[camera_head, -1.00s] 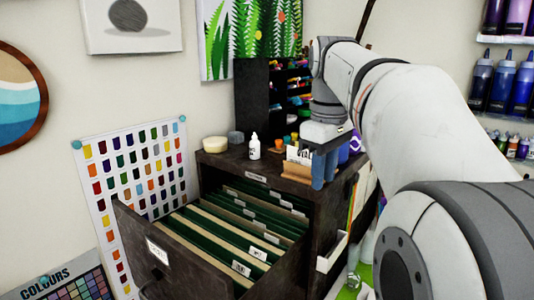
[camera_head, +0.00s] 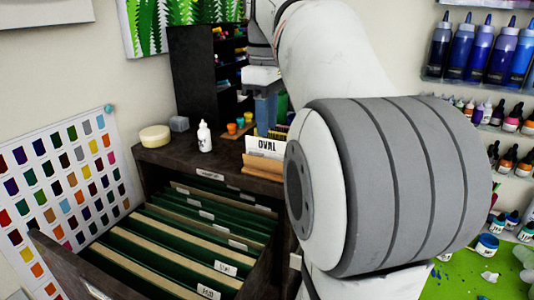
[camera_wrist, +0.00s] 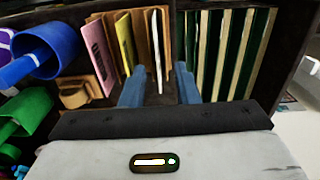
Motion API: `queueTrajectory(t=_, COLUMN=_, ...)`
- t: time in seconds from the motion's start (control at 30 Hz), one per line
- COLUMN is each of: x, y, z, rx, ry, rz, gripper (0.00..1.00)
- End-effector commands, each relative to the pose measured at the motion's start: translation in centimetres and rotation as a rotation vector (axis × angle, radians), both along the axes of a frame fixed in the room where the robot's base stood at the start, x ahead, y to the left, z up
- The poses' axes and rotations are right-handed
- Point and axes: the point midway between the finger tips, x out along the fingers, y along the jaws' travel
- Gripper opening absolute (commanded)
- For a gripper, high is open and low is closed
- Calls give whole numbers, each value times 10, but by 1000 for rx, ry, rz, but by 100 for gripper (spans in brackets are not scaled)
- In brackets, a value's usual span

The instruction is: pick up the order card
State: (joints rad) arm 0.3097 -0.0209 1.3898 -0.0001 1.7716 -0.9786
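The white order card (camera_head: 266,146), printed "OVAL", stands upright in a wooden holder (camera_head: 262,168) on top of the dark cabinet. In the wrist view the card (camera_wrist: 157,45) shows as a thin white edge, with pink and yellow cards to its left. My gripper (camera_head: 265,110) points down above and just behind the card in the head view. In the wrist view my gripper (camera_wrist: 161,86) is open, its two blue fingers apart with the card edge in line with the gap between them. Whether the fingers overlap the card's height I cannot tell.
An open drawer (camera_head: 70,275) of green hanging folders juts out in front of the cabinet. A dark rack rises behind.

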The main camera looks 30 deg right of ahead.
Motion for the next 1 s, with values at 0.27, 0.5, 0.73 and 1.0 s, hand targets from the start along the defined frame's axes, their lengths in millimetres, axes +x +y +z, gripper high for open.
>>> queueTrajectory(t=0.27, x=-1, y=-3, z=-36, rx=1, ry=3, rz=-2, gripper=28)
queueTrajectory(t=0.5, x=-1, y=-3, z=-52, rx=-1, ry=1, rz=-3, gripper=28)
queueTrajectory(t=0.73, x=-1, y=-3, z=-52, rx=-1, ry=1, rz=-3, gripper=22)
queueTrajectory(t=1.0, x=-1, y=-4, z=-52, rx=-1, ry=1, rz=-4, gripper=0)
